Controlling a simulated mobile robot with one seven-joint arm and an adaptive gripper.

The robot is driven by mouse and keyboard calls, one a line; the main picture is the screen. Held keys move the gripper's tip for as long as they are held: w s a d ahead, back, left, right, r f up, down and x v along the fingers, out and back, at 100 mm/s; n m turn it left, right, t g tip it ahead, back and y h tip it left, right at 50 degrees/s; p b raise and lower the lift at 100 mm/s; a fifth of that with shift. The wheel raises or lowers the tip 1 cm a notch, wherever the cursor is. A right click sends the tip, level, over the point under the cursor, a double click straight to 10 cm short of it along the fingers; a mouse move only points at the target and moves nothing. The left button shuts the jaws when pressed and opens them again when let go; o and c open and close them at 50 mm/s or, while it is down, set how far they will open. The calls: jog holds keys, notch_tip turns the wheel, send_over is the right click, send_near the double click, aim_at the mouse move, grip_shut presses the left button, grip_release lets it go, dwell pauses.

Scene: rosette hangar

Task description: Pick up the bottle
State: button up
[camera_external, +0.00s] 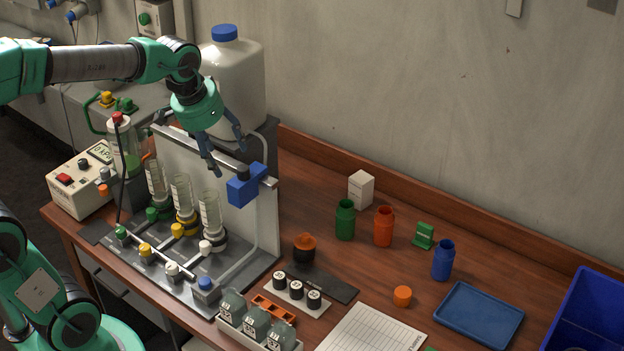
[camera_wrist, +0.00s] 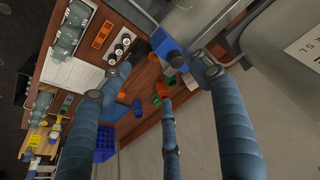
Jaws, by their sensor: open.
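Three small open-topped bottles stand upright on the wooden table: a green bottle (camera_external: 345,220), an orange bottle (camera_external: 384,227) and a blue bottle (camera_external: 443,260). Which one the task means cannot be told. My gripper (camera_external: 229,160) hangs high above the rack of glass tubes, left of these bottles and well apart from them. Its fingers are spread and hold nothing. In the wrist view my gripper (camera_wrist: 163,82) is open, with the small bottles far off between the fingers and partly hidden by them.
A large white jug (camera_external: 232,85) with a blue cap stands close behind my gripper. A blue clamp block (camera_external: 246,184) on the upright panel (camera_external: 262,225) is just below it. A white box (camera_external: 361,189), blue tray (camera_external: 479,315) and blue crate (camera_external: 590,320) are farther right.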

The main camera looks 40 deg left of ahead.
jog(key=w+d+p, duration=0.2)
jog(key=w+p, duration=0.1)
jog(key=w, duration=0.7)
jog(key=m+g+p, duration=0.2)
jog(key=g+p, duration=0.2)
jog(key=p, duration=0.8)
send_over(346, 225)
jog(key=w+a, duration=0.2)
jog(key=w, duration=0.1)
notch_tip(346, 225, down, 24)
jog(key=shift+s+d+f, duration=0.1)
jog(key=shift+s+d, duration=0.05)
jog(key=shift+s, duration=0.1)
jog(key=shift+f, duration=4.3)
jog(key=shift+d+f+p, duration=0.1)
jog(key=shift+f+p, duration=0.25)
jog(key=shift+f, duration=2.2)
